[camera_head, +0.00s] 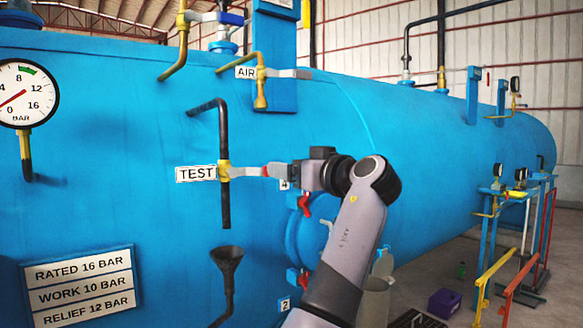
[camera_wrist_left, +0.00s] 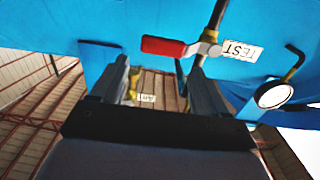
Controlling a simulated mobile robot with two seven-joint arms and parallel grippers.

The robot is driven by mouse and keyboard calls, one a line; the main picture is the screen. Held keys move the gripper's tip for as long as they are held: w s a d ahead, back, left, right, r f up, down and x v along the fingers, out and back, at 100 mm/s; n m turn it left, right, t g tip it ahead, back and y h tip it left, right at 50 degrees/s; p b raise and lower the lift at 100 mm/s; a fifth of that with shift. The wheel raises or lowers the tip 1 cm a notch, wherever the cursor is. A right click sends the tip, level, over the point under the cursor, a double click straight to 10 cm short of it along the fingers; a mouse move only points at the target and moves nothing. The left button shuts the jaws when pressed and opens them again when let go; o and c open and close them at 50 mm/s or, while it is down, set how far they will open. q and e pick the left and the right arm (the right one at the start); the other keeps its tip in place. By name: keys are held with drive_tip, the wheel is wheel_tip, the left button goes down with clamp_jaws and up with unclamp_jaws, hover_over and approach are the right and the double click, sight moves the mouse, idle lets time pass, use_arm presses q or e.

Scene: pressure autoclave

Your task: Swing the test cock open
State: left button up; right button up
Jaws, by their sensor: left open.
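The test cock (camera_head: 225,171) sits on a dark vertical pipe, beside a white TEST label (camera_head: 196,173) on its left. Its grey lever (camera_head: 246,171) points right, roughly horizontal and crosswise to the pipe. In the left wrist view the lever's red grip (camera_wrist_left: 163,46) shows just beyond the fingertips. My left gripper (camera_head: 287,170) is at the lever's right end and covers part of it in the head view. In the wrist view the fingers (camera_wrist_left: 158,68) stand apart with the red grip across their front. Contact cannot be made out. My right gripper is not seen.
A dark funnel (camera_head: 227,258) stands below the test pipe. A pressure gauge (camera_head: 28,93) is at the left. The AIR cock (camera_head: 262,73) is above. Red-handled valves (camera_head: 304,205) lie close under my wrist. The blue vessel (camera_head: 130,110) fills the background.

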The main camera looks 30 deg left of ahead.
use_arm(q)
drive_tip(key=p+x, duration=0.1)
drive_tip(key=x, duration=0.6)
drive_tip(key=shift+s+p, duration=0.15)
drive_tip(key=shift+p, duration=0.15)
drive_tip(key=c, duration=1.1)
drive_tip(key=shift+c, duration=0.3)
drive_tip(key=shift+r, duration=0.1)
